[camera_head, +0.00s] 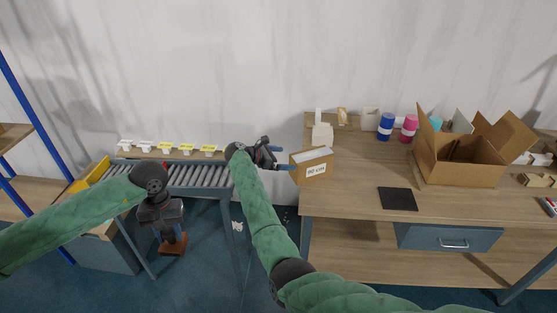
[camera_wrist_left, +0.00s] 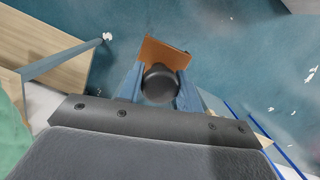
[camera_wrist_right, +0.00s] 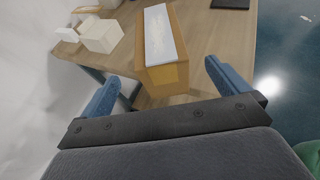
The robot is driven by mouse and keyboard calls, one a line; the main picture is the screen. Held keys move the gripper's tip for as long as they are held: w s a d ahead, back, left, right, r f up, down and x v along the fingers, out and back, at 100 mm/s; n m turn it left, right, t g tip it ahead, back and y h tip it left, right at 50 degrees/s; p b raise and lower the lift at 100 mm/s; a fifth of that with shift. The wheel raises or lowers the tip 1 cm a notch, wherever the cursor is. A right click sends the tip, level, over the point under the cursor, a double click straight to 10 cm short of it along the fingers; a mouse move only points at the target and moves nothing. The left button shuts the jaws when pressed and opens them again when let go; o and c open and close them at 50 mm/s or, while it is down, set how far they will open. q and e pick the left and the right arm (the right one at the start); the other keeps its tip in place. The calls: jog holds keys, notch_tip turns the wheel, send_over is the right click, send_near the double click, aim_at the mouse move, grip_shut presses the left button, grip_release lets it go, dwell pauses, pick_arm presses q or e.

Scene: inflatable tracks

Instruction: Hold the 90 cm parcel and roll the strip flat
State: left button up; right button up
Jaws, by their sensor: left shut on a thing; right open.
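The parcel (camera_head: 311,171) is a small brown cardboard box at the left end of the wooden workbench, its front label reading something like "90 cm". A pale strip (camera_wrist_right: 160,35) runs along its top in the right wrist view. My right gripper (camera_head: 286,160) is open just left of the parcel; in its wrist view the parcel lies ahead between the spread fingers, with a gap. My left gripper (camera_head: 171,228) points down, left of the bench, shut on a tool with a round dark knob (camera_wrist_left: 160,84) and a flat orange-brown base (camera_wrist_left: 163,51), apparently the roller.
A roller conveyor (camera_head: 200,177) with yellow and white cards behind it stands at the left. On the workbench (camera_head: 350,185) are an open carton (camera_head: 458,162), a black pad (camera_head: 397,198), blue and pink rolls and small white boxes. The bench front is mostly clear.

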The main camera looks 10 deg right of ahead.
aim_at(174, 245)
pick_arm(q)
notch_tip(174, 245, down, 5)
jog(key=b, duration=0.4)
pick_arm(e)
jog(key=x, duration=0.8)
jog(key=shift+w+d+f, duration=0.1)
jog(key=shift+d+f, duration=0.2)
jog(key=shift+f, duration=0.05)
pick_arm(q)
jog(key=shift+f+b, duration=0.2)
jog(key=shift+b, duration=0.2)
pick_arm(e)
jog(key=shift+w+d+f, duration=0.15)
jog(key=shift+d, duration=0.5)
jog(key=c, duration=1.5)
jog(key=o, duration=1.5)
jog(key=v, duration=1.2)
